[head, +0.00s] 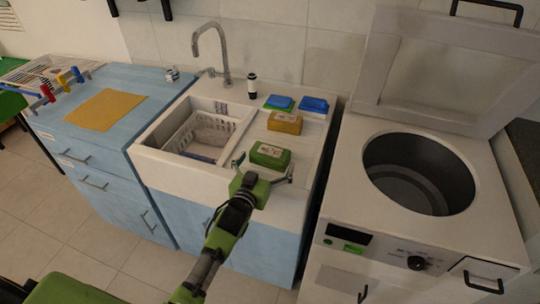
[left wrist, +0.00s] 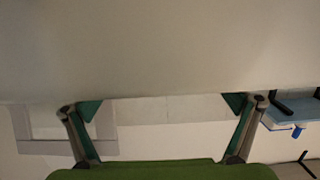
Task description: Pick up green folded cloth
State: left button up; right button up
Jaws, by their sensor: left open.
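The green folded cloth (head: 269,155) lies on the white ribbed drainboard right of the sink basin, with a pale label on top. My left gripper (head: 265,171) is open at the near side of the cloth, its fingers spread to either side of the cloth's near edge. I cannot tell whether it touches the cloth. In the left wrist view the open fingers (left wrist: 165,106) stand wide apart with nothing visible between them. A blank pale surface fills the upper part of that view, and the cloth cannot be made out there. My right gripper is not in view.
A dark bottle (head: 252,86) and the faucet (head: 224,55) stand behind. A white basket (head: 201,132) sits in the sink. The open washer (head: 340,190) stands right.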

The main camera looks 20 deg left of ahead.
aim_at(270, 153)
pick_arm(q)
jog(key=w, duration=0.4)
jog(key=shift+f, duration=0.2)
jog(key=c, duration=1)
jog(key=shift+r, duration=0.1)
